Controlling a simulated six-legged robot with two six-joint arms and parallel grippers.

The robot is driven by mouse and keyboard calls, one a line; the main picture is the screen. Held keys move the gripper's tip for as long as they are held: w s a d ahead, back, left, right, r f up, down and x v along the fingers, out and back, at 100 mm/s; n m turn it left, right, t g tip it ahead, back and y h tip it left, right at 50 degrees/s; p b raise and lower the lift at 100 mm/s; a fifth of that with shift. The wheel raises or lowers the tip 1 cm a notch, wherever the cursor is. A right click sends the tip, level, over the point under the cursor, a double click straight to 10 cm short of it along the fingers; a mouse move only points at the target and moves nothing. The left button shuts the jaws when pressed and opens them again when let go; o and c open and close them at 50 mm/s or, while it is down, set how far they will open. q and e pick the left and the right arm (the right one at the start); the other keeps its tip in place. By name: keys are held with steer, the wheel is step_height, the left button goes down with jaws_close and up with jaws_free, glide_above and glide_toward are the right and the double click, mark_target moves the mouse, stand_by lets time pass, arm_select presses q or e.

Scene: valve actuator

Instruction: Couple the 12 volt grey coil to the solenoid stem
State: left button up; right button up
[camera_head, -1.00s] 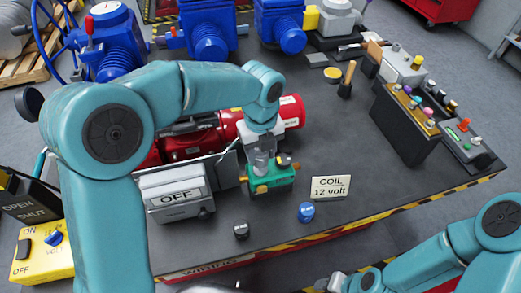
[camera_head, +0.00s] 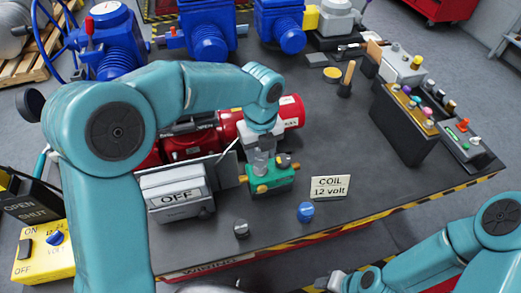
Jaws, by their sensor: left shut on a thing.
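A green valve body (camera_head: 268,182) with brass ports stands on the dark bench, left of the "COIL 12 volt" sign (camera_head: 330,188). My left gripper (camera_head: 264,155) comes down from above, right over the green valve. It is shut on a small grey block that looks like the grey coil (camera_head: 262,162). The stem under it is hidden, and I cannot tell whether the coil is around the stem or only above it. My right gripper (camera_head: 331,281) is low at the bottom edge, away from the valve; its fingers are too small to read.
A grey box marked OFF (camera_head: 176,197) stands close left of the valve, with a red cylinder (camera_head: 282,112) behind. The bench right of the sign is clear up to a button rack (camera_head: 405,125).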

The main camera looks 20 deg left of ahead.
mark_target(260, 159)
arm_select(q)
steer(key=shift+f+b, duration=1.05)
steer(key=shift+f, duration=0.65)
steer(key=o, duration=1.2)
steer(key=shift+w+r, duration=0.1)
steer(key=shift+r, duration=0.1)
step_height(260, 159, up, 16)
steer(key=shift+f, duration=0.1)
